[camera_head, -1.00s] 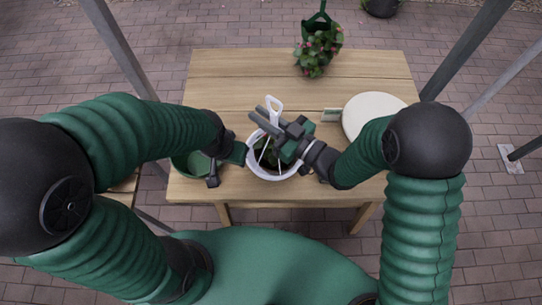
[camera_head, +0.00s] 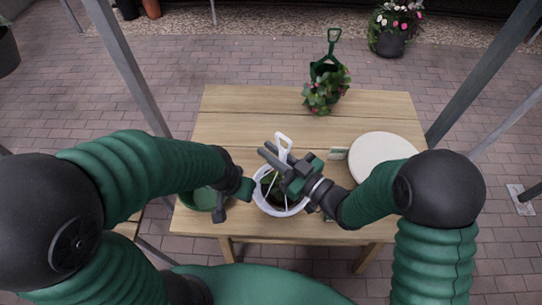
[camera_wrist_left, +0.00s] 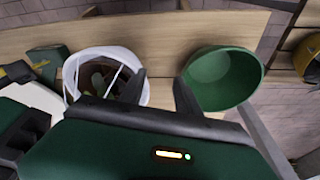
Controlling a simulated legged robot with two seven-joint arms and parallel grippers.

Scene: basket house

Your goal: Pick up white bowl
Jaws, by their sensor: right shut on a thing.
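The white bowl (camera_head: 279,209) is a round planter with a plant inside and thin white straps rising to a white hook. It is at the front middle of the wooden table; whether it touches the tabletop is unclear. My right gripper (camera_head: 272,153) is above it, shut on the hanger just below the hook; its fingers partly hide the straps. The bowl (camera_wrist_left: 131,59) also shows in the left wrist view. My left gripper (camera_head: 240,198) is left of the bowl. In the left wrist view its fingers (camera_wrist_left: 160,84) are apart and empty, between the bowl and a green bowl.
The green bowl (camera_wrist_left: 224,72) is at the table's front left, partly under my left arm in the head view. A round cream plate (camera_head: 381,156) lies at the right. A flowering plant with a green hanger (camera_head: 328,90) is at the back. The table's (camera_head: 235,128) back left is clear.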

